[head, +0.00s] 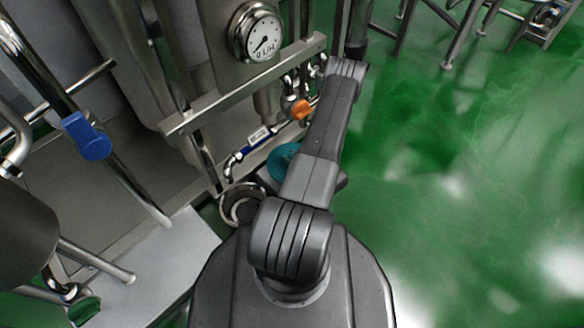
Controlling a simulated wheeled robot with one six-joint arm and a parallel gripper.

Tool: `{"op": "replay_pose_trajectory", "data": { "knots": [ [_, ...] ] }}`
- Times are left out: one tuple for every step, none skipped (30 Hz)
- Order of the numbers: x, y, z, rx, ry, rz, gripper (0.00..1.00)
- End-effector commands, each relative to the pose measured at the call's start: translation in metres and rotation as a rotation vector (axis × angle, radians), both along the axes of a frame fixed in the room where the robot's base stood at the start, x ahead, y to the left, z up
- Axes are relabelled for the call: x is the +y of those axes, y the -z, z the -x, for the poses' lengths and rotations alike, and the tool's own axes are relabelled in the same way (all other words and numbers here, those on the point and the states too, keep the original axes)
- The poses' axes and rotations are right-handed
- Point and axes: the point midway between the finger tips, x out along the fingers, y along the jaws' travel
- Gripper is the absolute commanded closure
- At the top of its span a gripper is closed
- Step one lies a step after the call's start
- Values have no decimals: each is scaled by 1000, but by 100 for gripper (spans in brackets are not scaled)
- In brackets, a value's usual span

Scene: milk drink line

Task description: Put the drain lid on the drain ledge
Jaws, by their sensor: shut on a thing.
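My gripper does not show; my own arm link covers the middle of the head view, so what it holds is hidden. A teal round thing (281,158) shows partly from behind the left side of my arm. I cannot tell whether it is the drain lid. A round metal ring with a dark middle (232,205) lies low beside the machine, left of my arm's base. It may be the drain, but I cannot tell. I cannot make out the drain ledge with certainty.
A steel machine with a dial gauge (262,35), an orange valve handle (301,109) and pipes stands left of my arm. A blue valve handle (87,136) is at the far left. A pale platform (165,262) is at lower left. Green floor (450,190) is open on the right.

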Motion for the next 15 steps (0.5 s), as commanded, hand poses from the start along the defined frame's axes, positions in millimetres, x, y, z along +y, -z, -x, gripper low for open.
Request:
{"op": "replay_pose_trajectory", "data": {
  "knots": [
    [0,14,0,0,0,0,100],
    [0,17,0,0,0,0,100],
    [0,21,0,-1,0,-1,100],
    [0,23,0,-1,0,-1,100],
    [0,25,0,-1,0,-1,100],
    [0,29,0,-1,0,-1,100],
    [0,33,0,0,0,0,100],
    [0,37,0,0,0,0,100],
    [0,44,0,0,0,0,100],
    [0,49,0,0,0,0,100],
    [0,53,0,0,0,0,100],
    [0,57,0,0,0,0,100],
    [0,58,0,0,0,0,100],
    [0,58,0,-1,0,0,100],
    [0,57,0,-1,0,0,100]
  ]
}}
